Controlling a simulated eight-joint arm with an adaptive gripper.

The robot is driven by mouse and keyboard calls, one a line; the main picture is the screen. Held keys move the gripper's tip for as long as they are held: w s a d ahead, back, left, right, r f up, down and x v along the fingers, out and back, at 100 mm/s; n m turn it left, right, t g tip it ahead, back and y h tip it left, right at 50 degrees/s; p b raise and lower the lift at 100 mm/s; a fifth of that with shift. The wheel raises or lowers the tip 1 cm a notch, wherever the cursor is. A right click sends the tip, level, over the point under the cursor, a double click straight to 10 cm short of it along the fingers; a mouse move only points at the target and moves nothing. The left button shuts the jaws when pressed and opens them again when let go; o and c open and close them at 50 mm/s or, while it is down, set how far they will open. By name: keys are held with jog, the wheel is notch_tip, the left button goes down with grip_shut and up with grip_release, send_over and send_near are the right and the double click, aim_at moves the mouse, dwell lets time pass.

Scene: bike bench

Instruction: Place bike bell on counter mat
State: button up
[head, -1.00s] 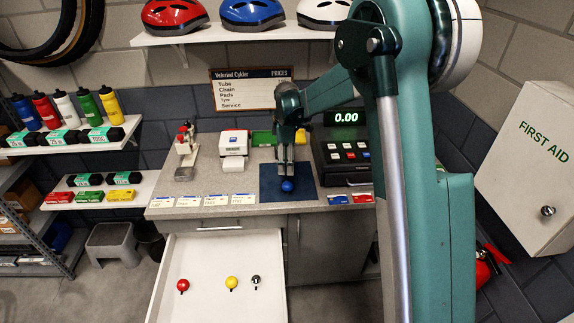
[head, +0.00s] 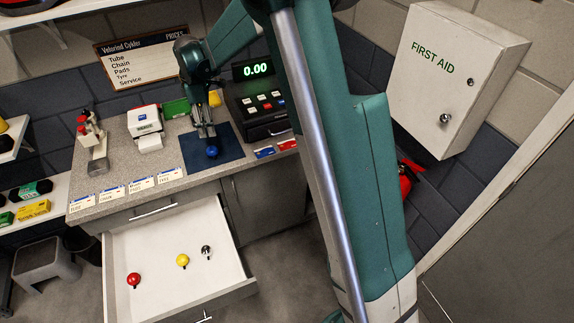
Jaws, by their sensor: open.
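A blue bike bell (head: 212,152) rests on the dark blue counter mat (head: 230,152), near its middle. My gripper (head: 208,135) is open and points down just above and behind the bell. A small gap or light contact between fingertips and bell cannot be told apart at this size. A red bell (head: 134,280), a yellow bell (head: 183,261) and a chrome bell (head: 207,251) lie apart in the open white drawer (head: 160,300) below the counter.
The cash register (head: 262,110) stands right of the mat. A white card printer (head: 145,122) and a red-topped tool (head: 90,140) stand on the left. Labels (head: 141,184) and cards (head: 265,152) line the counter's front edge. A first aid cabinet (head: 455,75) hangs at right.

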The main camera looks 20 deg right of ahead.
jog(key=s+d+r+m+t, duration=0.2)
jog(key=s+d+r+m, duration=0.2)
jog(key=s+r, duration=0.5)
jog(key=s+d+r+m+t, duration=0.1)
jog(key=s+d+r+m, duration=0.25)
jog(key=s+r, duration=0.6)
jog(key=s+d+f+m+t, duration=0.1)
jog(key=s+d+f+m, duration=0.1)
jog(key=s, duration=1.1)
jog(key=s+d+f+m+t, duration=0.2)
jog(key=s+d+m, duration=0.2)
jog(key=s, duration=0.9)
jog(key=shift+d+m+t, duration=0.15)
jog(key=shift+m+t, duration=0.15)
jog(key=shift+m, duration=0.65)
notch_tip(320, 180, down, 24)
jog(key=b, duration=2.4)
